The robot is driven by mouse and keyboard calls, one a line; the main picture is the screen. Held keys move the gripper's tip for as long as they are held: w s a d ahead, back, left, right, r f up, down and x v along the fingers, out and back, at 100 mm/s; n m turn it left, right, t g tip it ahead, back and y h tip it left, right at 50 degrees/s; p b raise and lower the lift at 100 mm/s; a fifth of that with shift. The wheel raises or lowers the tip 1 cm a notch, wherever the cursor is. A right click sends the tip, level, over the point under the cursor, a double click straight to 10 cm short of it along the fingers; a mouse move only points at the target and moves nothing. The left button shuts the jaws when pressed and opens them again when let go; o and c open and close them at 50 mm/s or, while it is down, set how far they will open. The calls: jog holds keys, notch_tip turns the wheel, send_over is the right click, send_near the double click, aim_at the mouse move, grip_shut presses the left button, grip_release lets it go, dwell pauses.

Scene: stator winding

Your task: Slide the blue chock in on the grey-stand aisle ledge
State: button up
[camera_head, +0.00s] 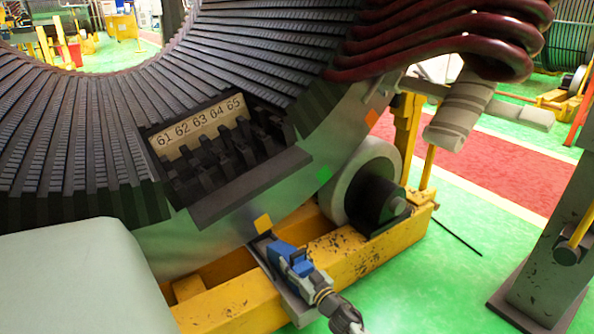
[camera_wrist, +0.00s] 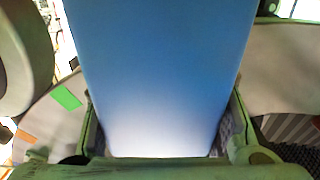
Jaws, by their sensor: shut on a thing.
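The blue chock (camera_head: 289,256) is in my gripper (camera_head: 300,268), low in the middle of the head view. The chock is just above a narrow grey ledge (camera_head: 292,303) that sticks out from the yellow frame under the big stator ring (camera_head: 205,245). I cannot tell whether it touches the ledge. In the wrist view the chock (camera_wrist: 160,70) fills the middle, with a green-grey finger on each side, so my gripper is shut on it. The chock's far end and the contact below it are hidden.
A grey roller (camera_head: 365,180) with a black hub stands on the yellow frame (camera_head: 345,252) to the right. A grey stand (camera_head: 545,265) is at the far right. An orange marker (camera_head: 263,222) and a green marker (camera_head: 323,174) are on the ring.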

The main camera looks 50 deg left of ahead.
jog(key=shift+a, duration=0.25)
jog(key=o, duration=1.4)
jog(key=shift+d, duration=0.15)
jog(key=d, duration=0.7)
jog(key=s+d, duration=0.1)
jog(key=d, duration=0.3)
jog(key=shift+s+d, duration=0.1)
jog(key=shift+d, duration=0.25)
